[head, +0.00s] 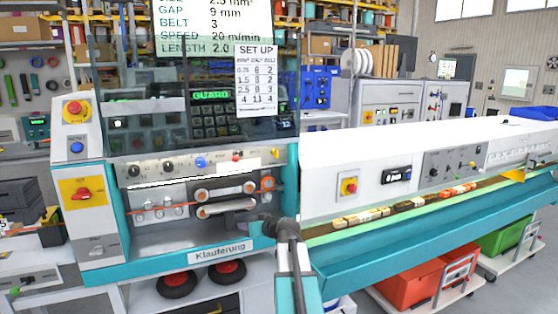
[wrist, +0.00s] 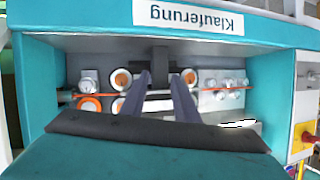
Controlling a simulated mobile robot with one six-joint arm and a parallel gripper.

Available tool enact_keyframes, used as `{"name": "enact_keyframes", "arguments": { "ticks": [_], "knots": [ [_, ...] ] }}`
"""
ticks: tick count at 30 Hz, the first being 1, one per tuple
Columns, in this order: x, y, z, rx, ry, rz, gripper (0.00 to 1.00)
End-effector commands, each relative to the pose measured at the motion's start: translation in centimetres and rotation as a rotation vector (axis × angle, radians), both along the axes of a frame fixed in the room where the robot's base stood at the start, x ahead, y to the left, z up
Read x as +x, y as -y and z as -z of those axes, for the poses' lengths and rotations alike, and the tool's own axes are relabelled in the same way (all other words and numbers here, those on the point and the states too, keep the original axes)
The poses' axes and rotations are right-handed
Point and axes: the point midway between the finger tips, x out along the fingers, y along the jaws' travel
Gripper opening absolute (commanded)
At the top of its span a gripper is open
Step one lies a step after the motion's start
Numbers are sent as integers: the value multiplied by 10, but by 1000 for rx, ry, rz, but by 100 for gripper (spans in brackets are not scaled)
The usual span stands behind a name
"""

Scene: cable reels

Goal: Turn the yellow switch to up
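A small yellow-tipped switch (head: 460,178) sits on the right machine's white panel. I cannot tell which is the yellow switch, or how either is turned. A red rotary handle on a yellow plate (head: 82,192) is at the far left. My gripper (head: 270,229) is in front of the left machine, below its panel and right of the label. In the upside-down wrist view, its two dark fingers (wrist: 160,82) stand apart with nothing between them, facing the rollers.
The left machine's panel also has black knobs (head: 168,167), a blue knob (head: 200,162) and a red one (head: 236,156). A clear guard (head: 150,115) hangs above it. The right machine's teal front (head: 420,230) juts out beside my arm. Red emergency buttons are on both machines.

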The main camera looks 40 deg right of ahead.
Motion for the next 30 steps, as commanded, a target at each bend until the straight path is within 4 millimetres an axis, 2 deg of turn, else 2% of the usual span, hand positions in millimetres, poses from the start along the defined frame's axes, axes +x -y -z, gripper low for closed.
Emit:
{"name": "enact_keyframes", "arguments": {
  "ticks": [1,3,9,12,15,18,21,30],
  "knots": [
    [-6,20,-23,-26,40,25,28],
    [-15,42,-55,-62,91,54,28],
    [-50,98,-142,-164,225,139,28],
    [-67,118,-177,-209,275,174,28],
    [-81,131,-203,-241,311,200,28],
    [-90,138,-218,-261,330,216,28],
    [-94,140,-224,-267,338,221,28],
    [-93,140,-224,-267,338,221,28]
  ]
}}
